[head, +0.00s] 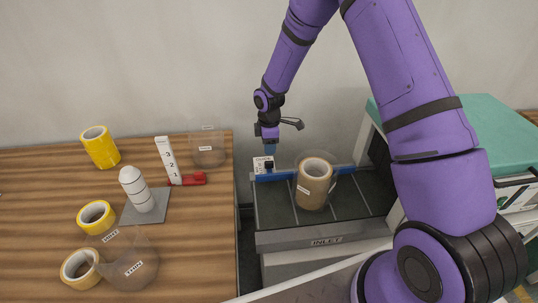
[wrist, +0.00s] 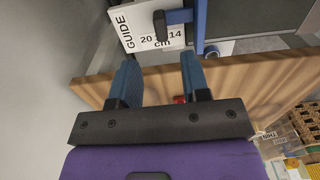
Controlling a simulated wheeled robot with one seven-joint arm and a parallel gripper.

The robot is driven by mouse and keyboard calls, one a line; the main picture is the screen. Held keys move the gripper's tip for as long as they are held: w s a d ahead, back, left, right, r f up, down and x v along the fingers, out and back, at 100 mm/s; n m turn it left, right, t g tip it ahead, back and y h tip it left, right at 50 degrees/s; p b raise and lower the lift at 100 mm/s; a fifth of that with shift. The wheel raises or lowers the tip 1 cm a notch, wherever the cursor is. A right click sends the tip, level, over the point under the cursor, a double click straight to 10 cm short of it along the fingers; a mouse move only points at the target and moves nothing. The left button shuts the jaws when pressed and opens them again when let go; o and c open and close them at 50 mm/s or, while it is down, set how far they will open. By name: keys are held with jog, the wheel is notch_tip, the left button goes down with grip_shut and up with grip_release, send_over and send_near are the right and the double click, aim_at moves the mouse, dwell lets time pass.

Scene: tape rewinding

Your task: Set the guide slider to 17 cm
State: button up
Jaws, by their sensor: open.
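The white guide plate (head: 262,160) sits at the left end of the inlet unit; in the wrist view the plate (wrist: 142,38) reads GUIDE, 20, 14 and cm. A dark knob (wrist: 159,25) on a blue arm (wrist: 180,16) lies across the plate and covers part of the scale, so I cannot read the exact setting. In the head view the blue guide bar (head: 345,170) runs right from the plate. My gripper (head: 270,150) points down just above the plate. In the wrist view its two blue fingers (wrist: 162,75) are apart with nothing between them, and the knob lies beyond the fingertips.
A brown tape roll (head: 313,187) stands on the grey INLET bed (head: 275,215) against the guide bar. The wooden table (head: 205,250) at left holds yellow rolls (head: 99,146), a white striped cylinder (head: 136,188), a numbered white gauge (head: 167,160) and clear containers (head: 207,148). A gap separates table and bed.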

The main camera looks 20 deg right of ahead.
jog(key=shift+r, duration=1.2)
jog(key=s+d+r+m+t, duration=0.15)
jog(key=s+r, duration=0.25)
jog(key=r, duration=0.5)
jog(key=s+d+r+m, duration=0.2)
jog(key=s+r+m, duration=0.15)
jog(key=r, duration=0.55)
jog(key=s+d+r+m+t, duration=0.15)
jog(key=s+r, duration=0.35)
jog(key=r, duration=0.5)
jog(key=s+d+r+m+t, duration=0.1)
jog(key=s+r+m, duration=0.3)
jog(key=s, duration=0.8)
jog(key=s+d+r+m+t, duration=0.1)
jog(key=s+r+m, duration=0.4)
jog(key=s, duration=0.7)
jog(key=shift+d+r, duration=0.15)
jog(key=shift+r, duration=0.1)
jog(key=shift+s+d, duration=0.1)
